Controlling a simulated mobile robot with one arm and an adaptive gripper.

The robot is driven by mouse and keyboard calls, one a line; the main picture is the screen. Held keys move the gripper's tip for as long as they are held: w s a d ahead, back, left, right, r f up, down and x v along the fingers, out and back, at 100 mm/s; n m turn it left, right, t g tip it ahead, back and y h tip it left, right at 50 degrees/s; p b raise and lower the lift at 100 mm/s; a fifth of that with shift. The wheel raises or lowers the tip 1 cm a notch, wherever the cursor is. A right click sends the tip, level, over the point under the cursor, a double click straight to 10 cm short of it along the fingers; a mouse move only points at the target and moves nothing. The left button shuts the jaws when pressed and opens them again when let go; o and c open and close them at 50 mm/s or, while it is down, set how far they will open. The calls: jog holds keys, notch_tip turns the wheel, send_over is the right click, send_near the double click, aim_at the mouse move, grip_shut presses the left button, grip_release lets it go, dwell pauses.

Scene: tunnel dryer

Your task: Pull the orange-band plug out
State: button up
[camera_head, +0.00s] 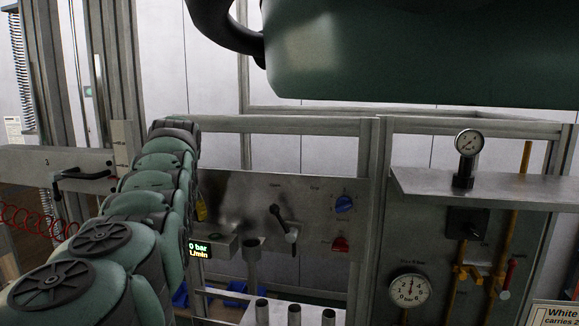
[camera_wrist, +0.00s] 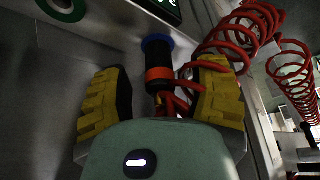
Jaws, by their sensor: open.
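The orange-band plug (camera_wrist: 159,75) shows in the wrist view as a dark cylinder with an orange band. Its far end meets a blue ring (camera_wrist: 157,42) at the metal panel, and a red coiled hose (camera_wrist: 235,38) runs close by its near end. My gripper (camera_wrist: 160,92) is open, with one yellow finger pad on each side of the plug. A gap shows between the left pad and the plug; the right pad is partly behind the red hose. In the head view my arm hides the gripper and the plug.
A green ring (camera_wrist: 63,8) is on the panel at the wrist view's upper left. In the head view, a lit display (camera_head: 197,250), a lever (camera_head: 283,222), blue (camera_head: 344,203) and red (camera_head: 340,244) knobs and a pressure gauge (camera_head: 410,290) stand right of my arm.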

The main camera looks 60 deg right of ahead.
jog(key=shift+f, duration=0.1)
dwell(0.3)
jog(key=shift+c, duration=0.2)
grip_shut()
dwell(0.6)
